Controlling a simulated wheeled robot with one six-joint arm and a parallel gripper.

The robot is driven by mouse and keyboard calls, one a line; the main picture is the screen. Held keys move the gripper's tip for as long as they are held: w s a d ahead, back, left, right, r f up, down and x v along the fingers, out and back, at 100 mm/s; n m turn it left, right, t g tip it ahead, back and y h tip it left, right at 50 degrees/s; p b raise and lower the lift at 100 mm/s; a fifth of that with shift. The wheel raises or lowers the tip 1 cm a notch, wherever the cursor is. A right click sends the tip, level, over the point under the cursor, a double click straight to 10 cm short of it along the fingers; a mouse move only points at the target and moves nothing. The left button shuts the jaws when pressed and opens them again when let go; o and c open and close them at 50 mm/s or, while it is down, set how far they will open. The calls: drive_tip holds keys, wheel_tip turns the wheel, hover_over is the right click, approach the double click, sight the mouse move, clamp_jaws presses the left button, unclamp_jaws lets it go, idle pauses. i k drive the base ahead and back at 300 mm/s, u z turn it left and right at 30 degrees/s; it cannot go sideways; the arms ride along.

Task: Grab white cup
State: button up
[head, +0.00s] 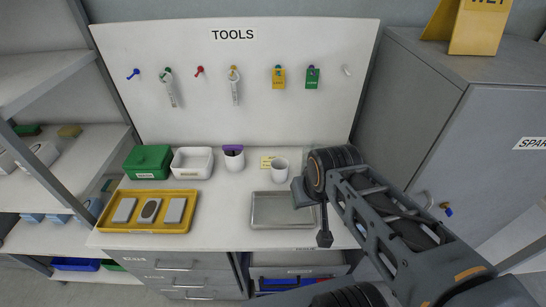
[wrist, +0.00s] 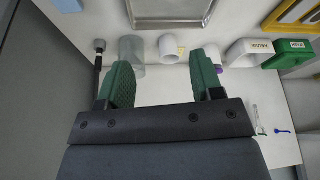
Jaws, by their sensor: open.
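A plain white cup (head: 280,170) stands upright on the white bench, behind the metal tray, in the head view. In the wrist view the white cup (wrist: 168,48) appears beyond and between the green fingertips of my gripper (wrist: 163,72). My gripper is open, with nothing between its fingers, and the cup looks apart from them. A second white cup (head: 233,160) with a purple item in it stands to the left; my right finger partly hides it in the wrist view. In the head view my arm hides part of the gripper.
A clear cylinder (wrist: 131,48) stands close beside the cup. A dark rod (wrist: 98,70) is near my left finger. A metal tray (head: 254,222), white bin (head: 192,176), green box (head: 148,172) and yellow tray (head: 138,227) are on the bench. A tool board (head: 232,120) stands behind.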

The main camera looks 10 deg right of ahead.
sight(279, 166)
drive_tip(key=u, duration=0.55)
drive_tip(key=k, duration=0.65)
drive_tip(key=u, duration=0.95)
drive_tip(key=i, duration=0.85)
drive_tip(key=z, duration=0.55)
